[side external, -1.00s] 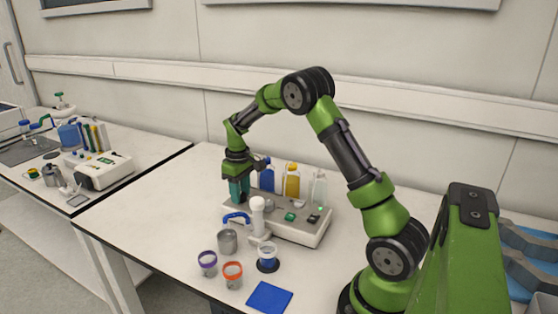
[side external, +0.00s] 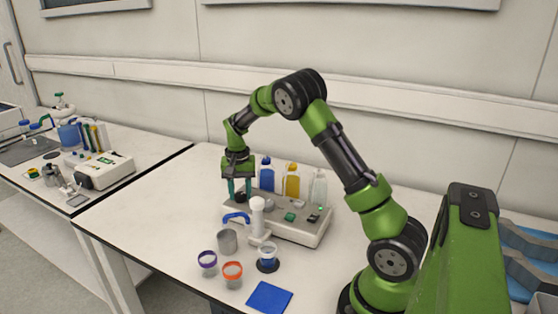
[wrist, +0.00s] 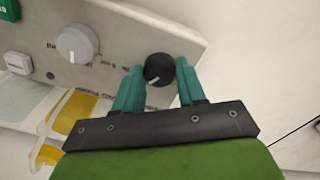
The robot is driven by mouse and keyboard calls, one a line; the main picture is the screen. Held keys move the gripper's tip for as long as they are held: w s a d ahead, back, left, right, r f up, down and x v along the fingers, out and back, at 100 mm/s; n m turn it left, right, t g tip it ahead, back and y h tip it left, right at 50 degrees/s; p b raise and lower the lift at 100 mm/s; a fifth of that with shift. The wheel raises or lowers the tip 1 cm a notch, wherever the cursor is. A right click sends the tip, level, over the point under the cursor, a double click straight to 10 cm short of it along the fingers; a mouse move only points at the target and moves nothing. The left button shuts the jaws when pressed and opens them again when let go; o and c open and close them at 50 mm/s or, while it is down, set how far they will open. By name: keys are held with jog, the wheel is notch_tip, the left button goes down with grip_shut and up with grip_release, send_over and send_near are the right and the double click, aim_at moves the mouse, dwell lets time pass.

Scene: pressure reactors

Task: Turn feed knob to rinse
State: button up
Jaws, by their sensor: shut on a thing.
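The device (side external: 300,232) is a light grey box with a sloped panel on the bench. In the wrist view, a black round knob (wrist: 158,66) with a white pointer mark sits between the teal fingers of my gripper (wrist: 160,70). The gripper is shut on this knob, with one finger on each side. In the side view, my gripper (side external: 240,196) points down at the device's left end, and its fingers partly hide the knob. A larger grey knob (wrist: 76,43) sits to the left on the panel in the wrist view. The labels are too small or covered to read.
Blue (side external: 266,175), yellow (side external: 292,182) and clear (side external: 319,188) bottles stand behind the device. A white post (side external: 257,215) with a blue handle (side external: 236,217), a metal cup (side external: 228,242) and small jars stand in front.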

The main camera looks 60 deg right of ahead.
aim_at(240, 194)
jog(key=m, duration=0.5)
jog(key=shift+r+m, duration=0.1)
jog(key=shift+m, duration=0.3)
dwell(0.4)
jog(key=o, duration=1.1)
notch_tip(240, 194, up, 17)
jog(key=shift+f, duration=0.1)
